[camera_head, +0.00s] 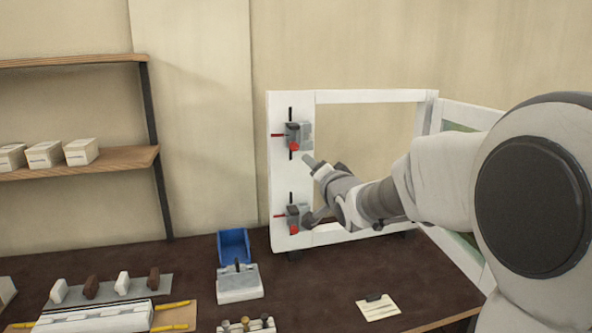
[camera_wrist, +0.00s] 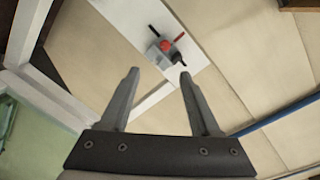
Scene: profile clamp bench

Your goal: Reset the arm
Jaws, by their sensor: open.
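My gripper (camera_head: 312,190) is in front of the left post of a white frame (camera_head: 278,170), at the end of my arm, which reaches in from the right. In the wrist view my gripper (camera_wrist: 159,74) has its two fingers apart with nothing between them. An upper clamp (camera_head: 297,137) with a red part is on the post, above the gripper. A lower clamp (camera_head: 294,216), also with red, is on the same post, partly behind the gripper. One clamp (camera_wrist: 166,48) shows beyond the fingertips in the wrist view; I cannot tell which one.
A blue bin (camera_head: 233,246) and a grey-white block (camera_head: 239,285) stand on the dark bench (camera_head: 330,285) below. Shelves with white boxes (camera_head: 81,152) are at the left. The space above the bench's left half looks free.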

